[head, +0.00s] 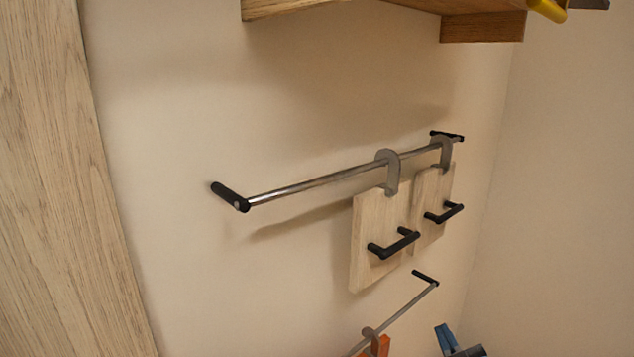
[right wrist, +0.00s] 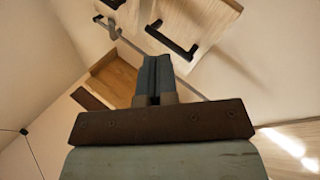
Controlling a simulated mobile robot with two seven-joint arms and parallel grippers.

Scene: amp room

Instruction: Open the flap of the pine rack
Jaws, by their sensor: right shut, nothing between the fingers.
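Two pale wooden boards hang side by side by grey hooks from a metal rail (head: 315,182) on the wall. The left board (head: 370,215) and the right board (head: 433,187) each carry a black bar handle, the left handle (head: 393,244) and the right handle (head: 444,213). I cannot tell which piece is the rack's flap. My right gripper (head: 443,332) is at the bottom right of the head view, below the boards and apart from them. In the right wrist view its blue fingers (right wrist: 154,72) are shut and empty, below a black handle (right wrist: 171,40) on a pale board (right wrist: 200,18). My left gripper is out of view.
A lower rail (head: 402,315) carries an orange piece (head: 378,347) on a grey hook, close to my right gripper. A wooden shelf (head: 483,27) juts out above. A wood panel (head: 60,180) stands at the left.

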